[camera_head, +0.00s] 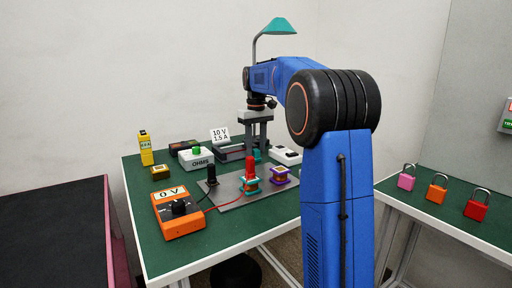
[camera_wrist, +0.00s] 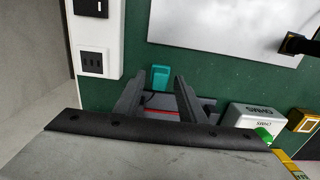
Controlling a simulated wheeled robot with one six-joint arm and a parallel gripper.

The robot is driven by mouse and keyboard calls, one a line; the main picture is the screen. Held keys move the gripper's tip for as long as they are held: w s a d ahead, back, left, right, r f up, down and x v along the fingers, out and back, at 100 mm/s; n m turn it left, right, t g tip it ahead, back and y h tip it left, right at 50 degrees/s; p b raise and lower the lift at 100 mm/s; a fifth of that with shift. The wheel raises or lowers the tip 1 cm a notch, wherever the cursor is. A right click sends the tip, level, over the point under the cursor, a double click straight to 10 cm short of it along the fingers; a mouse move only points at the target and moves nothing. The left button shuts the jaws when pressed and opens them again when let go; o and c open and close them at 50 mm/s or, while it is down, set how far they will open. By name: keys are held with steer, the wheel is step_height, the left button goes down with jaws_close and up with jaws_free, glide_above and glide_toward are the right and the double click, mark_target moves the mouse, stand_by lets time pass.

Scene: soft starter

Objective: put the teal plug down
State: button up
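The teal plug (camera_wrist: 161,77) shows in the wrist view just past my fingertips, in line with the gap between them. Green table surface shows on both sides of it, and neither finger visibly touches it. In the head view a small part of the teal plug (camera_head: 257,154) shows low beneath my gripper (camera_head: 258,146), at the table's back part. My gripper (camera_wrist: 157,84) points down with its two dark fingers spread apart and nothing clamped between them. The plug seems to rest on the table, though its underside is hidden.
The green table (camera_head: 145,210) also bears a grey panel (camera_head: 228,195) with a red post, an orange meter (camera_head: 178,212), the white OHMS box (camera_head: 196,159) and a white socket box (camera_head: 287,155). A dark tray-like unit (camera_head: 230,153) stands close beside my gripper. Padlocks (camera_head: 437,190) stand on the right table.

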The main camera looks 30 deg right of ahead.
mark_target(256, 149)
steer(key=shift+r, duration=0.15)
step_height(256, 149, up, 13)
stand_by(0.6)
stand_by(1.4)
